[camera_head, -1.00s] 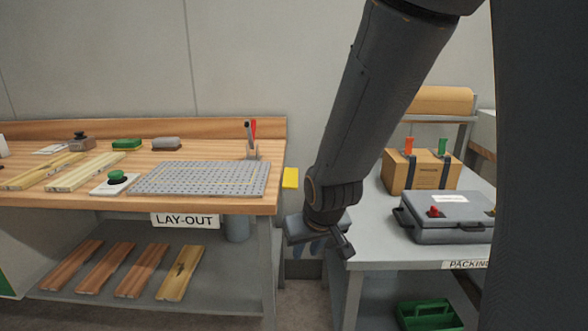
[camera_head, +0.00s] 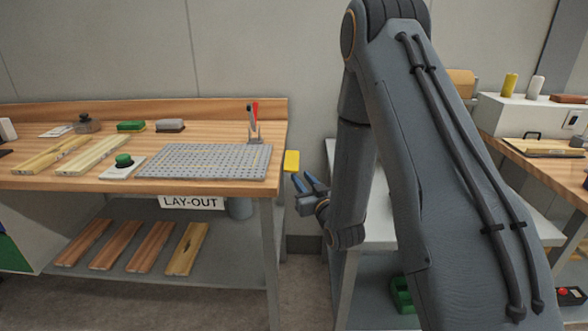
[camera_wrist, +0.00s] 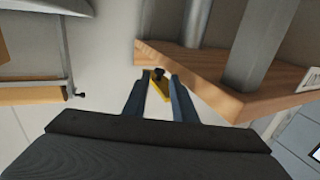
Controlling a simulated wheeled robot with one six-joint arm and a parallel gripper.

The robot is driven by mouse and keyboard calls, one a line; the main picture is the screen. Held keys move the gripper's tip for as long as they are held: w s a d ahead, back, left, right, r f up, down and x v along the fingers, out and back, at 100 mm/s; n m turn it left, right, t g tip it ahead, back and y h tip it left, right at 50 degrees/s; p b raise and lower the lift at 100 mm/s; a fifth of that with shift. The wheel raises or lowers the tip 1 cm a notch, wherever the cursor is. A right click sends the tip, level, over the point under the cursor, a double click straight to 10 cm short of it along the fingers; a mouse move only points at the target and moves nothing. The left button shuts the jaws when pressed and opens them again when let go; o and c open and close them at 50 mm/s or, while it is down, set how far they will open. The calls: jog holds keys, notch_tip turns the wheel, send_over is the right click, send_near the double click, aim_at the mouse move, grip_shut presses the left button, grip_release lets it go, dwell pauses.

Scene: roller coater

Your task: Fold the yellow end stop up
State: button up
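The yellow end stop (camera_head: 291,161) is a small plate at the right end of the lay-out bench, its top about level with the bench's edge. In the wrist view the end stop (camera_wrist: 161,90) shows between my fingers, with a black part at its bench side. My gripper (camera_head: 305,183) is just below and to the right of it in the head view, fingers pointing up. In the wrist view my gripper (camera_wrist: 158,82) is open, with a finger on each side of the yellow plate. I cannot tell whether either finger touches it.
The lay-out bench (camera_head: 70,185) carries a perforated grey plate (camera_head: 205,161), a red-handled clamp (camera_head: 254,122) and wooden strips. A shelf below holds several boards. A packing table stands right, partly hidden by my arm. A gap of floor lies between bench and table.

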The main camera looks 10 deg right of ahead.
jog(key=shift+w+a+p, duration=0.15)
jog(key=shift+w+p, duration=0.05)
jog(key=shift+w, duration=1.1)
jog(key=shift+w+a+p, duration=0.2)
jog(key=shift+w+p, duration=0.05)
jog(key=shift+w, duration=1)
jog(key=shift+w+a+p, duration=0.15)
jog(key=shift+w+p, duration=0.05)
jog(key=shift+w, duration=1.1)
grip_shut()
